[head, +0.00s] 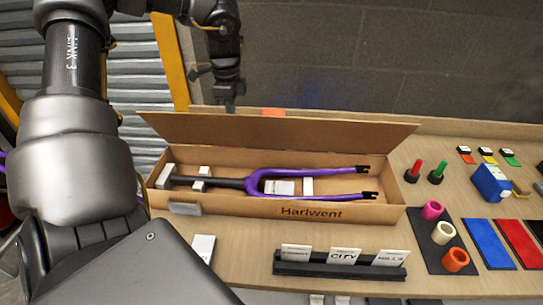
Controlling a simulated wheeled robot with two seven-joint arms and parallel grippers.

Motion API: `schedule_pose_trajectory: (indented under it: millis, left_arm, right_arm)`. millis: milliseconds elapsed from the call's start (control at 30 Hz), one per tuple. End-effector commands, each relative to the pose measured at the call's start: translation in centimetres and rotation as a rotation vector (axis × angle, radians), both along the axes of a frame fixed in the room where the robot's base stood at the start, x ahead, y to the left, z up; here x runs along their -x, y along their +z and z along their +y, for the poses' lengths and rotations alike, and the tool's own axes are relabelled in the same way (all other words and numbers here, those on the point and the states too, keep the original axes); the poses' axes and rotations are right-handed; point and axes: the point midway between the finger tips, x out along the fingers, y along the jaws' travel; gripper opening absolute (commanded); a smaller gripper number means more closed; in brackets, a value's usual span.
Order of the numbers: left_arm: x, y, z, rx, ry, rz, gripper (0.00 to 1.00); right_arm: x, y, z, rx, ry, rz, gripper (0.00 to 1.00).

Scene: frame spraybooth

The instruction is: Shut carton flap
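The long cardboard carton (230,208) marked "Harlwent" stands open on the bench. Its long flap (290,132) stands raised along the far side. Inside lies a purple fork (310,172) with a dark steerer tube, among several small white blocks. My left arm comes in from the left and bends over at the top. Its gripper (229,103) points down at the flap's upper edge, left of the flap's middle, apparently behind it. I cannot tell whether it touches the flap, and its fingers are too small to read. My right gripper is out of view.
A dark holder (340,270) with white cards stands in front of the carton. Right of it are a dark mat (442,240) with coloured rings, red and green pegs (437,172), a blue block (490,182) and coloured pads (488,243). A grey wall rises behind the bench.

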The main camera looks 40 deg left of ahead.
Motion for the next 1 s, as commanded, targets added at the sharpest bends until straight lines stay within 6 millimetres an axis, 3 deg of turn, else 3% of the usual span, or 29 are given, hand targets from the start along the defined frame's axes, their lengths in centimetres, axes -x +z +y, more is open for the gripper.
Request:
schedule_pose_trajectory:
  millis: [467,1000]
  left_arm:
    - [0.4,-0.2,-0.3,0.001,0.001,0.001,0.0]
    - [2.4,-0.8,-1.8,0.001,0.0,0.0,0.0]
  right_arm:
    - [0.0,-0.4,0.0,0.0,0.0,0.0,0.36]
    - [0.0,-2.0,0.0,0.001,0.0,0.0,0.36]
